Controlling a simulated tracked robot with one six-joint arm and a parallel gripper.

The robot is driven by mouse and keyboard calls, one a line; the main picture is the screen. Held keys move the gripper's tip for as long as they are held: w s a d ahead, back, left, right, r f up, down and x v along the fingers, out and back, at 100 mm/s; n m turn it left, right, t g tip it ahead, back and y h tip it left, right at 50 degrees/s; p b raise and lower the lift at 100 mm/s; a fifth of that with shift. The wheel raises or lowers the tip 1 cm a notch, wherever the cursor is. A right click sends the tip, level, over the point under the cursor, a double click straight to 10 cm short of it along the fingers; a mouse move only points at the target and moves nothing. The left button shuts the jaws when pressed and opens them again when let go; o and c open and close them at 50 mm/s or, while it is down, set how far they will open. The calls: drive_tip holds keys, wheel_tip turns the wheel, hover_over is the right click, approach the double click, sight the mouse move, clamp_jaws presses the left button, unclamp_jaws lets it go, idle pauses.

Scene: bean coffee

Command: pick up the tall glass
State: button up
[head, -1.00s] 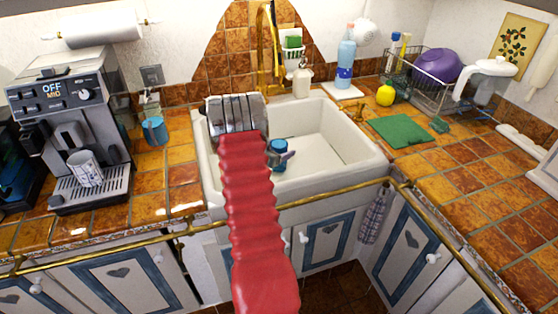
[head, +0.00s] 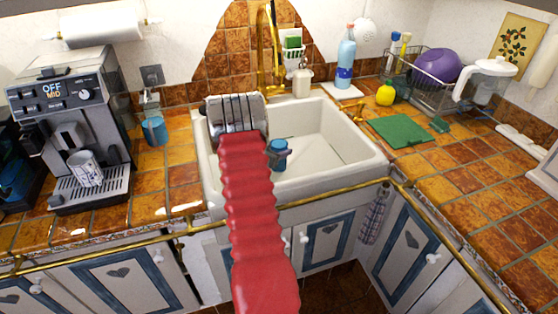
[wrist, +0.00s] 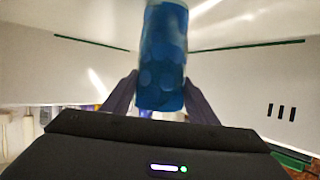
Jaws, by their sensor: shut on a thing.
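The tall glass is blue with a pattern of round spots. In the head view the glass (head: 278,146) shows inside the white sink (head: 335,150), just right of my red arm. In the wrist view the glass (wrist: 163,45) stands up between the two dark fingers of my gripper (wrist: 161,92). The fingers are shut on it from both sides. In the head view my gripper (head: 280,160) is mostly hidden behind my arm, and the glass's base cannot be made out.
The sink walls surround my gripper. A gold faucet (head: 263,50) rises behind the sink. A coffee machine (head: 75,120) with a patterned mug (head: 86,168) and a blue cup (head: 155,130) stand left.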

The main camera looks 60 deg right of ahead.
clamp_jaws()
drive_tip(key=shift+r, duration=0.1)
drive_tip(key=shift+r, duration=0.3)
idle(0.5)
wheel_tip(320, 180, up, 17)
drive_tip(key=shift+r, duration=0.15)
idle(1.8)
idle(0.8)
